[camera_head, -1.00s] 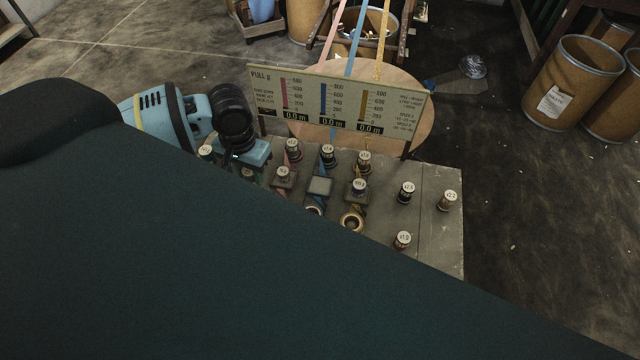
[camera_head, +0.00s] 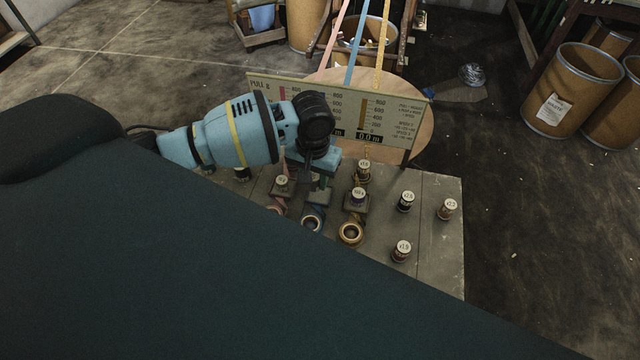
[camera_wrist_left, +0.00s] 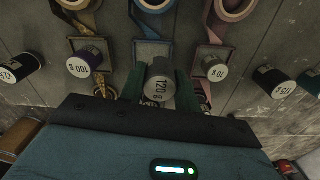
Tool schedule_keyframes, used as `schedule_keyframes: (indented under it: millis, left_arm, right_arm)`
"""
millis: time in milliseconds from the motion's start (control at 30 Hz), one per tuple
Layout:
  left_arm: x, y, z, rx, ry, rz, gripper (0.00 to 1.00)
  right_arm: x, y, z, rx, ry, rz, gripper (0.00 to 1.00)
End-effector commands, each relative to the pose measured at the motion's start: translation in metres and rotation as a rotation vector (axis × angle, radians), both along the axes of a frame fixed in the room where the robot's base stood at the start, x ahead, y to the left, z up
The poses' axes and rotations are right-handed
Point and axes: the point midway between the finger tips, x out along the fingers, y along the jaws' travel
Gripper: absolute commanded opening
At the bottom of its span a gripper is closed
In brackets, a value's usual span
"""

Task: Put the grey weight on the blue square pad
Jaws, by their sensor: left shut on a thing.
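My left gripper (camera_head: 318,186) is shut on a small grey weight (camera_wrist_left: 160,80), marked 120 in the left wrist view. The weight is upright between the dark green fingers, and the gripper hides it in the head view. Just beyond it in the wrist view is the bare middle square pad (camera_wrist_left: 152,51), in line with the blue tape (camera_wrist_left: 151,22). The pad looks grey here. The weight overlaps its near edge, and I cannot tell whether they touch. My right gripper is not in view.
Weights stand on the pads either side, one marked 100 g (camera_wrist_left: 78,67) and one marked 10 g (camera_wrist_left: 214,66). Several loose weights, such as one on the right (camera_head: 447,208), stand on the bench. The readout board (camera_head: 395,112) is close behind the gripper.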

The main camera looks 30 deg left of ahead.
Motion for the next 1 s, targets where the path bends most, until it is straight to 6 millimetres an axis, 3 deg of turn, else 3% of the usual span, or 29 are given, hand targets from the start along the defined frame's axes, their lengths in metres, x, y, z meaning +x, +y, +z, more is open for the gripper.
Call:
schedule_keyframes:
  millis: [300,533,933,967,1000]
  left_arm:
    - [0.010,-0.014,0.000,-0.002,-0.002,-0.001,0.07]
    - [0.008,-0.011,-0.035,0.001,0.001,0.000,0.07]
    - [0.008,-0.011,-0.038,0.000,-0.003,0.001,0.07]
    - [0.008,-0.010,-0.038,0.001,-0.003,0.001,0.35]
    - [0.008,-0.010,-0.038,0.001,-0.003,0.000,0.40]
  right_arm:
    - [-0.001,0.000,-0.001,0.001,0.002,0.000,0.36]
    - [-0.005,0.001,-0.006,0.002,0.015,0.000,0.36]
    - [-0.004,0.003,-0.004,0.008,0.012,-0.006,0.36]
    - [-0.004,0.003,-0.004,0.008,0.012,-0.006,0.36]
    - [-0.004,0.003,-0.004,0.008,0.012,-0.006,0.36]
